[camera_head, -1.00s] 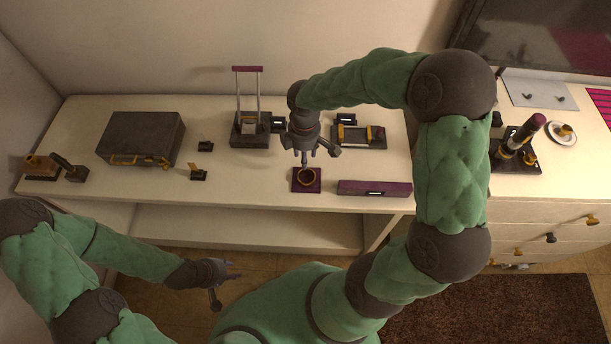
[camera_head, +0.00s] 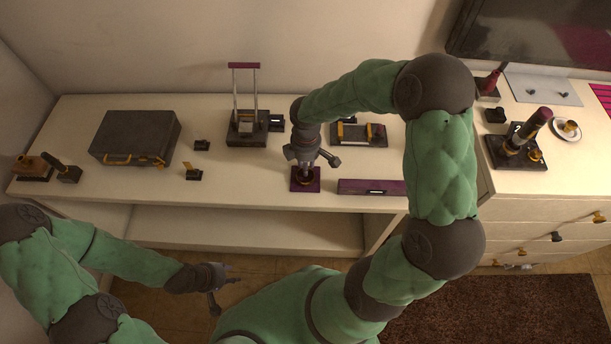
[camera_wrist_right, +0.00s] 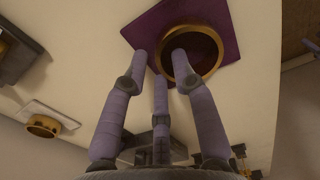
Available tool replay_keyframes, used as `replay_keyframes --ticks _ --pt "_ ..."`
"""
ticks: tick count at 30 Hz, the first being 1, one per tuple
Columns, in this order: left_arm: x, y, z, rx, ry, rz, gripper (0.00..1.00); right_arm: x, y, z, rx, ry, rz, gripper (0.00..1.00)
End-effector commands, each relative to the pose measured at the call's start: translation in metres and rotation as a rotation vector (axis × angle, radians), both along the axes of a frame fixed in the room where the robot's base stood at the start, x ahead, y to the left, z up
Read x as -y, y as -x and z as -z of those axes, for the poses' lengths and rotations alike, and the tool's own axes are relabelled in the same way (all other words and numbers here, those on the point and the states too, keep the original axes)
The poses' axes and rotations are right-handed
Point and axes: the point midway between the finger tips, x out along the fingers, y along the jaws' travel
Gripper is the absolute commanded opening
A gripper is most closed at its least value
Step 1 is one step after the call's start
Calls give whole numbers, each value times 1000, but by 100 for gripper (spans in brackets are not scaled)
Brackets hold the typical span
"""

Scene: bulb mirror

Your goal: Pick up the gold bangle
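The gold bangle (camera_wrist_right: 215,67) lies on a small square purple pad (camera_wrist_right: 147,27) in the right wrist view. In the head view the pad (camera_head: 307,188) is near the front edge of the white desk, and my right gripper (camera_head: 304,171) points down over it, covering much of the bangle. In the right wrist view my right gripper (camera_wrist_right: 159,58) is open. One fingertip overlaps the bangle's opening and the other fingers are outside its rim; contact cannot be told. My left gripper (camera_head: 231,284) is open and empty, low in front of the desk.
A purple-and-dark bar (camera_head: 372,187) lies right of the pad. A stand with a purple handle (camera_head: 247,128) and a dark tray (camera_head: 358,135) are behind. A black case (camera_head: 136,136) sits left.

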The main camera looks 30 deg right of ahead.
Motion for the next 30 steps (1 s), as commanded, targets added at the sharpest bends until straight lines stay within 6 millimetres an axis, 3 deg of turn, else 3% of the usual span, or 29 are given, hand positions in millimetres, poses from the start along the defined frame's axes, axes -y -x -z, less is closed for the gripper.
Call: replay_keyframes --ticks 17,26,30 --pt "0 0 -1 0 0 0 40 0 0 -4 0 0 0 0" --pt "0 0 -13 0 0 0 40 0 0 -36 2 1 1 0" --pt "0 0 -24 0 0 0 40 -1 21 -60 3 1 1 0"
